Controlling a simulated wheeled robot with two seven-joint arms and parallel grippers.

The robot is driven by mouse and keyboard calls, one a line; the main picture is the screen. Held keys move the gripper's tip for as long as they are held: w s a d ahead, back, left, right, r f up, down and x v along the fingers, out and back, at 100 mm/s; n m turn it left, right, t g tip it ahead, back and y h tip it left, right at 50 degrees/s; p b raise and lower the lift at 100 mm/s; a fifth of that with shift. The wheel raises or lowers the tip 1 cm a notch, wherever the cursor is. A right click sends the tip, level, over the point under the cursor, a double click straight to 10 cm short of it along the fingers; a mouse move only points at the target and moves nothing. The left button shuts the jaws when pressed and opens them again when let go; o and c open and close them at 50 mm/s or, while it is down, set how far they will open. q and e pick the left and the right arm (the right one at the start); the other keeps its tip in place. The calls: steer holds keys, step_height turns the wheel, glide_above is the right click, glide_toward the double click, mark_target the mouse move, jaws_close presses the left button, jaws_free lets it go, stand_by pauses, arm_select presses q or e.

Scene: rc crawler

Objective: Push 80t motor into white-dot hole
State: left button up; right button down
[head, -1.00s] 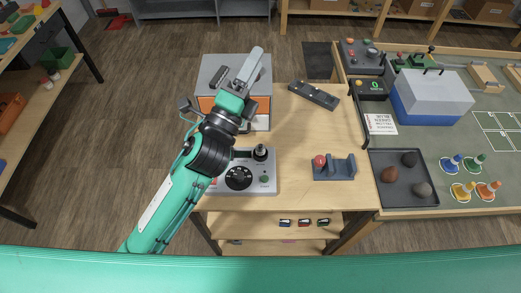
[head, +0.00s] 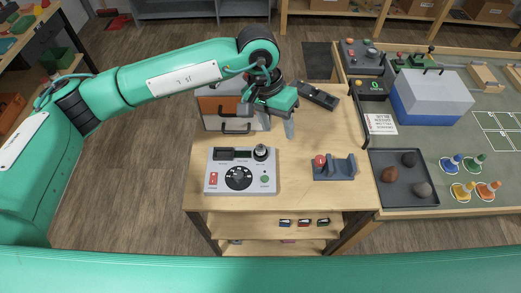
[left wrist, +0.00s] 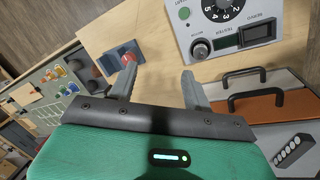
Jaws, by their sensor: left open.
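I cannot pick out the 80t motor or a white-dot hole for sure. Three small dark pieces with blue, red and green marks (head: 304,222) lie on the shelf under the table top. A dark bar with small marks (head: 317,96) lies at the back right of the table; they are too small to read. My left gripper (head: 270,116) points down over the table, near the orange-fronted cabinet's right side. In the left wrist view its two fingers (left wrist: 158,68) stand apart with nothing between them. My right gripper is not in view.
A control panel with a dial (head: 239,178) stands at the table's front left. A slate-blue holder (head: 345,172) with a red ball is at the right. The grey cabinet (head: 212,122) is partly behind my arm. A side table holds a black tray (head: 397,198) and a blue box (head: 430,108).

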arm_select(q)
steer(key=w+a+m+t+y, duration=0.1)
steer(key=w+a+y, duration=0.1)
steer(key=w+a, duration=0.15)
steer(key=p, duration=0.3)
glide_above(260, 145)
steer(key=f, duration=0.6)
steer(key=shift+a+f, duration=0.3)
steer(key=shift+f, duration=0.6)
steer(key=shift+d+f, duration=0.1)
steer(key=shift+f, duration=0.1)
steer(key=f+p, duration=0.3)
steer(key=f, duration=0.1)
steer(key=shift+d, duration=0.25)
steer(key=shift+f, duration=0.4)
jaws_close()
